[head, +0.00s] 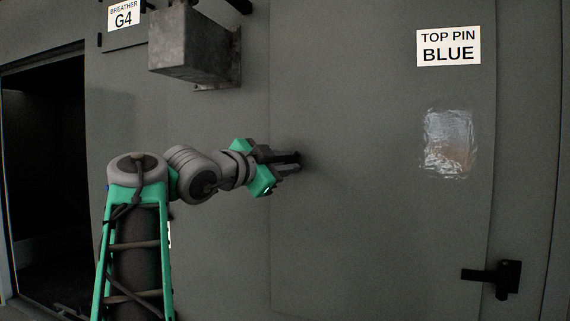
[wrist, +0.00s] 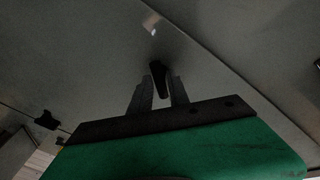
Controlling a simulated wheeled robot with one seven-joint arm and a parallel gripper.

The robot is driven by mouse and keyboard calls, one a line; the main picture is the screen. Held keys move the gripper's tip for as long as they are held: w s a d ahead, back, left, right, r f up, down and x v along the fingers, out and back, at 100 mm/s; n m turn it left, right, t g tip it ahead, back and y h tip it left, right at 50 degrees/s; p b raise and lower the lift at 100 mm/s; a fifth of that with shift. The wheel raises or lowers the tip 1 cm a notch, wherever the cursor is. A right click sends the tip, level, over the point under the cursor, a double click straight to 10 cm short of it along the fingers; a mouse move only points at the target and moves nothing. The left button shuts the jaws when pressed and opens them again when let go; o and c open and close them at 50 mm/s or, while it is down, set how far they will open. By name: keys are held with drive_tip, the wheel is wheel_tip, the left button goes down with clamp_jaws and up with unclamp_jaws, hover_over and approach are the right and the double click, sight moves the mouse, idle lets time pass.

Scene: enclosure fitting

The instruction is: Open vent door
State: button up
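A large flat grey panel (head: 385,230), which looks like the vent door, fills the middle right of the head view. It looks closed, its edges in line with the wall. A black lever handle (head: 500,278) sits at its lower right edge. My gripper (head: 290,160) is at the panel's left part, well left of and above that handle. In the wrist view my gripper's two fingers (wrist: 158,94) stand apart. A dark elongated shape (wrist: 158,77) shows between their tips; I cannot tell whether it is a fitting or a shadow, or whether the fingers touch it.
A grey metal box (head: 190,42) juts from the wall above my arm. A "BREATHER G4" label (head: 123,15) is at upper left. A dark opening (head: 45,170) is at far left.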

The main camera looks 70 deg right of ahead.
clamp_jaws()
idle(1.0)
